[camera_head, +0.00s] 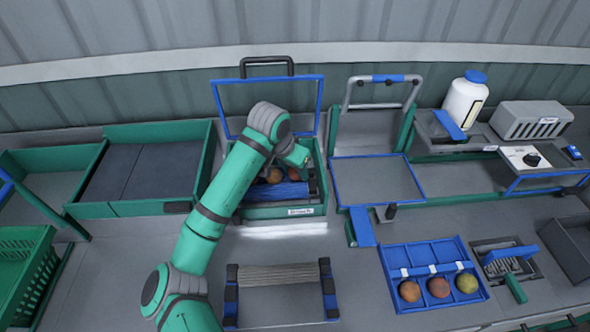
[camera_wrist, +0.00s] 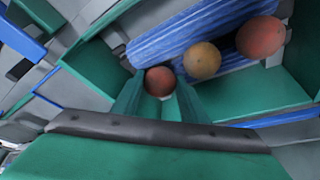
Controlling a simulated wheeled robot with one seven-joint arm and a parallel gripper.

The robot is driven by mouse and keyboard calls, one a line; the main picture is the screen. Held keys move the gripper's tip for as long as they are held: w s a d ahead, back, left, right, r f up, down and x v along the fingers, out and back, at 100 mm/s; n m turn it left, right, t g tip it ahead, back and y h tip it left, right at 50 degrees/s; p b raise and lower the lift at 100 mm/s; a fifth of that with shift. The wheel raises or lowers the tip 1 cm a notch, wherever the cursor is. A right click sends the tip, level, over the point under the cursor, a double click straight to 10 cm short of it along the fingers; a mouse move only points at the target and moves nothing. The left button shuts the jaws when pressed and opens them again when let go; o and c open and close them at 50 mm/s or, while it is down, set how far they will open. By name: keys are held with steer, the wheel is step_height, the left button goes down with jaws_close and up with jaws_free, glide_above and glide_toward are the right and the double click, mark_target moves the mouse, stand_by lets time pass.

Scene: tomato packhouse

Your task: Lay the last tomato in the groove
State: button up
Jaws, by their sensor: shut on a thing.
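My gripper (camera_wrist: 160,98) is shut on a red tomato (camera_wrist: 160,80), which shows between its two green fingers in the wrist view. It is inside a green box (camera_head: 285,212) with a raised blue-framed lid. Beside the held tomato, a yellow-orange tomato (camera_wrist: 202,60) and a red tomato (camera_wrist: 260,37) lie in a row along the groove between blue ribbed rollers (camera_wrist: 165,42). Whether the held tomato touches the rollers cannot be told. In the head view my arm partly covers the box, and two tomatoes show in it beside a blue roller (camera_head: 288,190).
A blue divided tray (camera_head: 425,252) with three tomatoes (camera_head: 438,287) stands at the front right. A grey roller rack (camera_head: 280,275) is in front of the box. A white bottle (camera_head: 465,100) stands at the back right. Green bins (camera_head: 138,206) are to the left.

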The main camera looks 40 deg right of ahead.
steer(key=shift+f, duration=0.15)
steer(key=o, duration=0.8)
steer(key=shift+c, duration=1.3)
steer(key=shift+r, duration=3.5)
